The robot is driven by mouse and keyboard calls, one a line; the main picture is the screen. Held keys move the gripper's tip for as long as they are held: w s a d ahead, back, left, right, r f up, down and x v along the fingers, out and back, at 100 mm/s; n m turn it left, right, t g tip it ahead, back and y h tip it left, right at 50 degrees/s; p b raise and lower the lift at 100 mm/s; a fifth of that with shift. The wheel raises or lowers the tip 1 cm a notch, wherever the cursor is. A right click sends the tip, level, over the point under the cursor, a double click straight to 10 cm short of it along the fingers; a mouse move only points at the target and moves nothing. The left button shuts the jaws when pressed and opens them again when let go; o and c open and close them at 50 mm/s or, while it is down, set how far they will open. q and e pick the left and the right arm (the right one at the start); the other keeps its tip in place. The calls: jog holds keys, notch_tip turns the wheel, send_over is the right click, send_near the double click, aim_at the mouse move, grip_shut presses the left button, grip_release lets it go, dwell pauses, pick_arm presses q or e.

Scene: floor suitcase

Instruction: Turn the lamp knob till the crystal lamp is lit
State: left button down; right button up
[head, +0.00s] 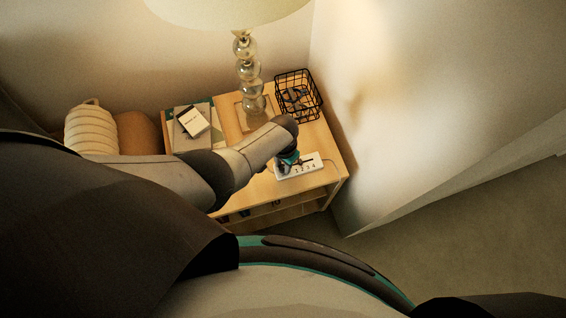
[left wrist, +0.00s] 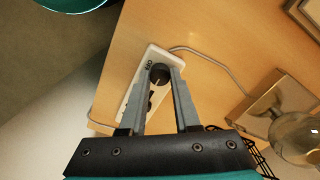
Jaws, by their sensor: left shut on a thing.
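The crystal lamp (head: 249,75) stands on the wooden table, with stacked clear globes under a pale shade (head: 228,10) cut off by the top edge. I cannot tell from its shade whether it is lit. A white control box (head: 310,165) with numerals lies near the table's front right. In the left wrist view, the round black lamp knob (left wrist: 159,74) sits near the box's end marked OFF and bears a pale pointer line. My left gripper (left wrist: 160,84) is shut on the knob, one finger on each side; it is mostly hidden in the head view (head: 288,157). My right gripper is out of view.
A black wire basket (head: 312,88) stands at the table's back right, close to the wall. A book with a white card (head: 194,121) lies at the left. A cable (left wrist: 212,58) runs from the box. A ribbed cream object (head: 90,130) is farther left.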

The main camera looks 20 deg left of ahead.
aim_at(283, 168)
pick_arm(q)
jog(key=shift+s, duration=0.1)
dwell(0.4)
jog(key=c, duration=0.6)
grip_release()
notch_tip(283, 168, up, 15)
jog(key=p, duration=1)
jog(key=shift+r, duration=0.1)
